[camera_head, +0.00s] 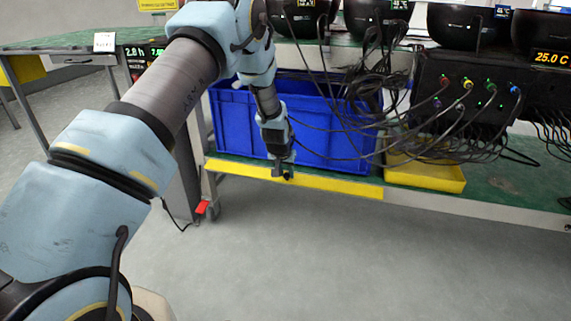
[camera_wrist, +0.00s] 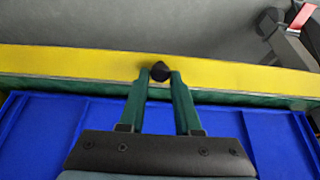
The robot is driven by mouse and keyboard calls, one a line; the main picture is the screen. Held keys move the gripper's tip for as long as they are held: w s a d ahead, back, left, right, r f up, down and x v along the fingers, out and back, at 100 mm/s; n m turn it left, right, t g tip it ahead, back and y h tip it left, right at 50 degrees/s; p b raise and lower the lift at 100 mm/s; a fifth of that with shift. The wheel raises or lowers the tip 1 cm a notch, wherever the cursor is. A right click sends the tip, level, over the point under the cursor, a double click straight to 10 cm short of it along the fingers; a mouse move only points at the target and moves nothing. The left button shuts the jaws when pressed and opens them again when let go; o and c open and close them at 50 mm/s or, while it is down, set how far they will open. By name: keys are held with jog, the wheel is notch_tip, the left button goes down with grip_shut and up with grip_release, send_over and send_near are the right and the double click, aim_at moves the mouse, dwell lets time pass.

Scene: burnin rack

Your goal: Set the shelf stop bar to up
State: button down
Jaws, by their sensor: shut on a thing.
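The shelf stop bar (camera_head: 325,182) is a long yellow bar along the front edge of the lower shelf, below the blue crate. In the wrist view the yellow bar (camera_wrist: 80,60) runs across the picture, with a dark round knob (camera_wrist: 160,71) at its middle. My gripper (camera_head: 283,174) is at the bar in the head view. In the wrist view my gripper's two green fingers (camera_wrist: 161,80) are shut on the knob, one on each side. The knob is mostly hidden by the gripper in the head view.
A blue crate (camera_head: 235,125) stands on the shelf right behind the bar. A yellow tray (camera_head: 425,175) sits to the right on the shelf. Dark cables (camera_head: 365,90) hang in front of the crate. The floor (camera_head: 350,260) in front is clear.

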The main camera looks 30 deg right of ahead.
jog(key=shift+w+d+r+g+y+p, duration=0.45)
jog(key=shift+r+g+y+p, duration=0.25)
jog(key=shift+g+y, duration=0.2)
jog(key=shift+w+d+r+g+y, duration=0.1)
jog(key=shift+w+d+g+y, duration=0.1)
jog(key=shift+g+y, duration=0.3)
jog(key=shift+w+d+r+g+y, duration=0.1)
jog(key=shift+w+g+y, duration=0.1)
jog(key=shift+g+y, duration=0.25)
jog(key=shift+g, duration=0.25)
jog(key=c, duration=0.6)
grip_release()
jog(key=shift+c, duration=0.2)
jog(key=shift+s+a, duration=0.1)
